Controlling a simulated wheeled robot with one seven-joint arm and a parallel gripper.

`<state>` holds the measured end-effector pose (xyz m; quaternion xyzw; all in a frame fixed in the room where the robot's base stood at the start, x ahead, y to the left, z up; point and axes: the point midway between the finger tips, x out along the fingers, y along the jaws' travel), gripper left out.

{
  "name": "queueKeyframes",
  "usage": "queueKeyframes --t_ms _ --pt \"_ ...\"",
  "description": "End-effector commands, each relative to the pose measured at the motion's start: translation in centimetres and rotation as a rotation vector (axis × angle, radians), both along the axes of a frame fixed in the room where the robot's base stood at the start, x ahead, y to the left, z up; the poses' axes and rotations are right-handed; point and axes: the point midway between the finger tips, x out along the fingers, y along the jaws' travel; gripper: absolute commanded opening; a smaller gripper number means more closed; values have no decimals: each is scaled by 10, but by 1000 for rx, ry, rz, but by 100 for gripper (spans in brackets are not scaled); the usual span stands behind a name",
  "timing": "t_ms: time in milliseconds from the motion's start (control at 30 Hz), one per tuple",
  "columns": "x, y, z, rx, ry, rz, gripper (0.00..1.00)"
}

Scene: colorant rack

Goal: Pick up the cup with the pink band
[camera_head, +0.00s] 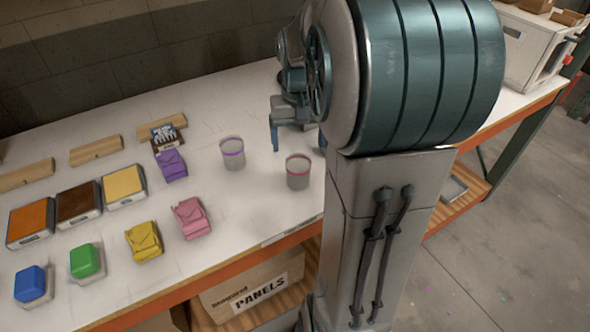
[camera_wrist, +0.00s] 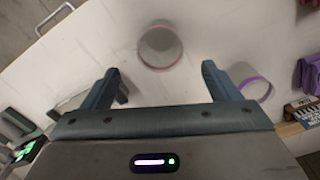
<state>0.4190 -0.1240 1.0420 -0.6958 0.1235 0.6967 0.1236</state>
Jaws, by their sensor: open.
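The cup with the pink band (camera_head: 298,171) stands upright on the white table, near its front edge, in the head view. In the wrist view the pink-banded cup (camera_wrist: 160,47) is seen from above, beyond the fingertips and roughly between them. A similar cup with a purple band (camera_head: 232,152) stands to its left and further back; it also shows at the right in the wrist view (camera_wrist: 256,88), close to one finger. My gripper (camera_head: 298,140) is open and empty behind the pink-banded cup in the head view. Both fingers (camera_wrist: 160,80) show in the wrist view, apart from the pink-banded cup.
A purple pouch (camera_head: 171,165), a pink pouch (camera_head: 190,217) and a yellow pouch (camera_head: 144,241) lie left of the cups. Trays of colorant (camera_head: 78,203), wooden blocks (camera_head: 96,148) and blue and green items stand further left. A white machine (camera_head: 538,48) is at the far right.

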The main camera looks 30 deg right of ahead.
Motion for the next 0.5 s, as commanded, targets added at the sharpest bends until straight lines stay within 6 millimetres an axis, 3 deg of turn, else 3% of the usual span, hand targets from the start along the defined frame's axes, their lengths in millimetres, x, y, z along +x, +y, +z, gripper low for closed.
queueKeyframes --t_ms 100,367,500 --pt "-1 0 -22 1 3 0 83" --pt "-1 1 -42 0 0 1 83" --pt "-5 2 -62 1 4 0 83"
